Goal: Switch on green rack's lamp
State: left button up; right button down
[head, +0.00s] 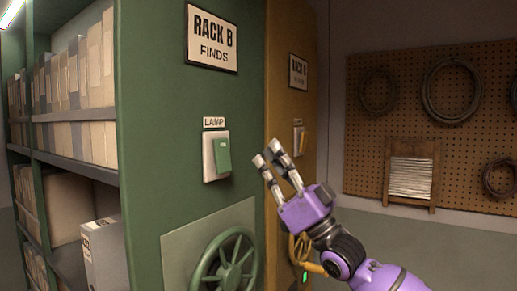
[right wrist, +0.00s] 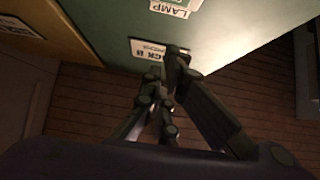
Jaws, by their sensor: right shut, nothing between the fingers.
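The green rack (head: 165,140) carries a sign (head: 212,38) reading RACK B FINDS. Below it, under a LAMP label (head: 214,122), is a pale switch plate with a green rocker switch (head: 222,155). The rocker's top looks tilted out from the plate; whether it is on or off I cannot tell. My right gripper (head: 267,152) is to the right of the switch, apart from it in the picture, with its fingers shut and empty. In the right wrist view the fingers (right wrist: 170,75) point at the green panel near the upside-down sign and LAMP label (right wrist: 170,8). My left gripper is not in view.
A green handwheel (head: 224,262) juts out below the switch. A yellow rack (head: 285,95) with its own switch (head: 299,138) stands just behind and to the right. Shelves of files (head: 75,75) are at left. A pegboard (head: 465,130) with coils hangs on the back wall.

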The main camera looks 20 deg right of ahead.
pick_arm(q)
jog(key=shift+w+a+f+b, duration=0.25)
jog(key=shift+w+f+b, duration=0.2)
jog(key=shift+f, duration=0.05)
pick_arm(e)
jog(key=v, duration=0.4)
jog(key=shift+s+d, duration=0.2)
jog(key=shift+s, duration=0.15)
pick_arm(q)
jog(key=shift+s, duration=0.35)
